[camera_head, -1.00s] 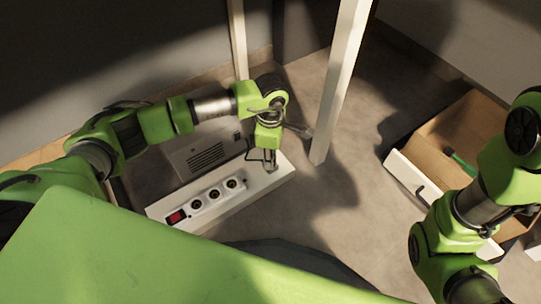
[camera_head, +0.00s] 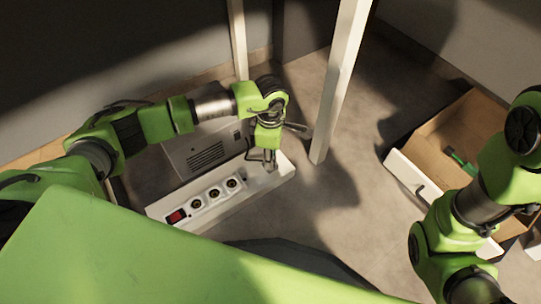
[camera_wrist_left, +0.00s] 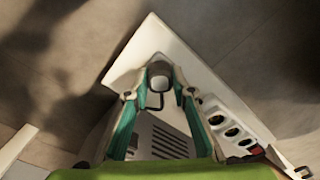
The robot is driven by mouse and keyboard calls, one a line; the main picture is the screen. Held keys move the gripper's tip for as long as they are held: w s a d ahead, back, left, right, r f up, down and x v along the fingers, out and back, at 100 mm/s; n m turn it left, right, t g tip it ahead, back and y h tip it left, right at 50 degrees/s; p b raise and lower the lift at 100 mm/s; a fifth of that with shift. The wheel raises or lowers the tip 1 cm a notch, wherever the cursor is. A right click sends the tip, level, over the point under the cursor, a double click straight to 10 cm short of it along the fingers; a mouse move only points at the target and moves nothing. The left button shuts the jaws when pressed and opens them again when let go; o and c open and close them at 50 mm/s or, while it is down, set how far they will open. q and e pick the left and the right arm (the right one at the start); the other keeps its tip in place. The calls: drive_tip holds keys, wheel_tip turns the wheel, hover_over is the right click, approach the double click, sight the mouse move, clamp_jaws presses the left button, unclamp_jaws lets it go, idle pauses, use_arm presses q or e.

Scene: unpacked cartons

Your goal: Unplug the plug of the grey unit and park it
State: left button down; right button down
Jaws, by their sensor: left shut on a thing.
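The grey unit (camera_head: 205,150) is a vented box behind the white board, and its slots also show in the left wrist view (camera_wrist_left: 165,138). A power strip (camera_head: 214,193) with three empty-looking sockets and a red switch lies on the white board (camera_head: 240,200). My left gripper (camera_head: 269,166) points down at the board's right end, past the sockets. In the left wrist view its fingers are closed about a small rounded grey plug (camera_wrist_left: 160,74), with a dark cable loop beneath. Whether the plug touches the board is unclear. My right gripper is outside the picture.
A white post (camera_head: 340,85) stands just right of my left gripper, with a thinner one (camera_head: 238,40) behind. Grey floor between is clear.

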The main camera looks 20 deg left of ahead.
use_arm(q)
drive_tip(key=c, duration=1.7)
unclamp_jaws()
